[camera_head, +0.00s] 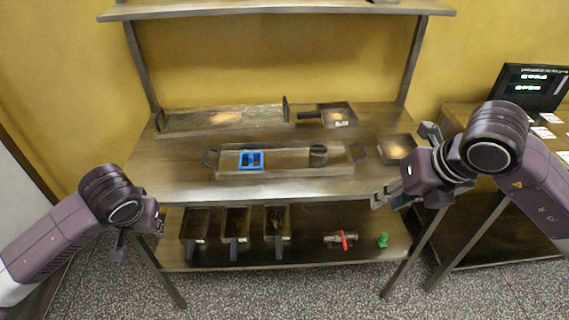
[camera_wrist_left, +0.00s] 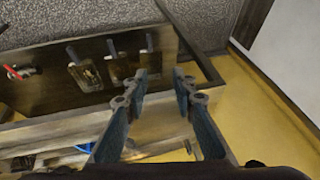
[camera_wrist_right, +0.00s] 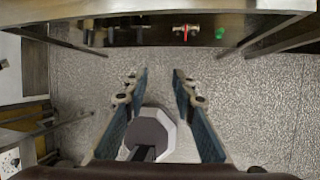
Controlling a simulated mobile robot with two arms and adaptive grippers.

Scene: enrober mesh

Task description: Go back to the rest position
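My right gripper (camera_head: 385,197) is over the front right edge of the steel table (camera_head: 285,187), touching nothing that I can see. In the right wrist view its fingers (camera_wrist_right: 159,75) are apart with only floor and my own base behind them. My left gripper (camera_head: 128,240) is low at the table's front left corner, mostly hidden by my wrist in the head view. In the left wrist view its fingers (camera_wrist_left: 160,82) are apart and empty, with the table's edge behind them.
A long tray (camera_head: 330,170) on the table holds a blue frame (camera_head: 251,160) and a dark cylinder (camera_head: 318,155). The lower shelf carries handled pans (camera_head: 235,222), a red-handled valve (camera_head: 342,240) and a green piece (camera_head: 382,240). A side table with a monitor (camera_head: 530,85) stands right.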

